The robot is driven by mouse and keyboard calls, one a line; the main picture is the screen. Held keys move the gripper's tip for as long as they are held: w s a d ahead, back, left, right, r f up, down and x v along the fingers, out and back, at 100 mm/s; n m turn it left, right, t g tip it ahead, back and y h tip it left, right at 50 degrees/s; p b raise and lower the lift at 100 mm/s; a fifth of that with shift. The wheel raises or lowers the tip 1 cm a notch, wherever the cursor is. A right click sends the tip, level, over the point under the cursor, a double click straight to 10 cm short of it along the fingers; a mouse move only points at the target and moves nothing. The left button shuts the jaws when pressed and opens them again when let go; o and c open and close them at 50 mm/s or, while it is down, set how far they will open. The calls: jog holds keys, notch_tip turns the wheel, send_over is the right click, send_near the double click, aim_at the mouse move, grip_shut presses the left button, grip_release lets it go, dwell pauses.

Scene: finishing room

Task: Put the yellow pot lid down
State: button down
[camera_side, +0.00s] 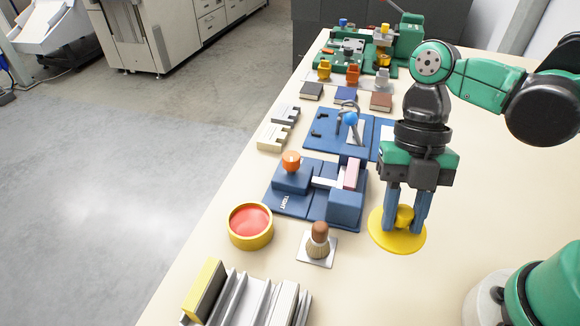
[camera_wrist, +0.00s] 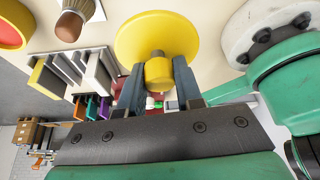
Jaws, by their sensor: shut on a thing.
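The yellow pot lid (camera_side: 390,237) is a round disc with a yellow knob on top. My gripper (camera_side: 404,216) is shut on the knob, with one blue finger on each side. The lid hangs below my gripper, right of the brush; the side view does not clearly show whether its rim touches the table. In the wrist view the lid (camera_wrist: 157,38) also shows, with its knob between the fingers of my gripper (camera_wrist: 158,80). A yellow round pot (camera_side: 250,242) with a red inside stands open to the left on the table.
A brush (camera_side: 318,241) stands on a small plate between the pot and the lid. A blue fixture (camera_side: 345,207) with an orange knob (camera_side: 291,161) is behind. A grey slotted rack (camera_side: 248,299) stands at the front left. Bare table (camera_side: 390,290) lies in front of the lid.

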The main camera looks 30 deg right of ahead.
jog(key=shift+f, duration=4.5)
jog(key=c, duration=0.6)
grip_release()
jog(key=shift+r, duration=0.1)
